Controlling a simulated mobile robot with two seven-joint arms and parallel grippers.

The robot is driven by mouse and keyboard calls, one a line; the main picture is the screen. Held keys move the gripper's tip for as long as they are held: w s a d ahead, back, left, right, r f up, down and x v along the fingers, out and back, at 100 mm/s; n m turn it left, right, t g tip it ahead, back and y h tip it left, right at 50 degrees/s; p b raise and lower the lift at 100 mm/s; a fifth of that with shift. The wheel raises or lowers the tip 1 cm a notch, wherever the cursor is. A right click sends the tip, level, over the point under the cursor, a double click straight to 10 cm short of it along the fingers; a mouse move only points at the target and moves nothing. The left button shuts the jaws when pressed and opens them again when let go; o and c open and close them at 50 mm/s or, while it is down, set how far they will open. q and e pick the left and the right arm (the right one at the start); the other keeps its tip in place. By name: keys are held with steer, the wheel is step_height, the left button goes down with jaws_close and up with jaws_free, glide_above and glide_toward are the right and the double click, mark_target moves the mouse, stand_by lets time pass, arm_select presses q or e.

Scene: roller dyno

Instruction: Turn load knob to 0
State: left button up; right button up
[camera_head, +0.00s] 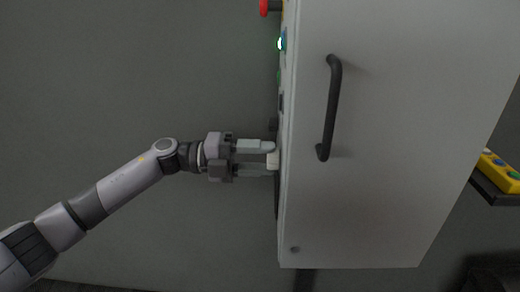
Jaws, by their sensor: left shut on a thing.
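My left gripper (270,160) reaches in from the left to the narrow control face of a grey cabinet (390,130). Its two fingers are closed around a small pale knob (273,160) on that face, seen edge-on. The knob's markings and pointer do not show from here, so its setting cannot be read. My right gripper is not in view.
A red button (264,7) sticks out at the top of the cabinet's control face, with a lit indicator (281,43) below it. A black handle (331,108) is on the cabinet's side. A yellow button box (498,168) sits on a dark shelf at the right.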

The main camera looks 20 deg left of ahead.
arm_select(q)
steer(key=shift+n, duration=1.1)
steer(key=o, duration=1.1)
steer(key=shift+c, duration=0.2)
steer(key=b+v, duration=0.1)
steer(key=v, duration=0.6)
steer(key=shift+b, duration=0.4)
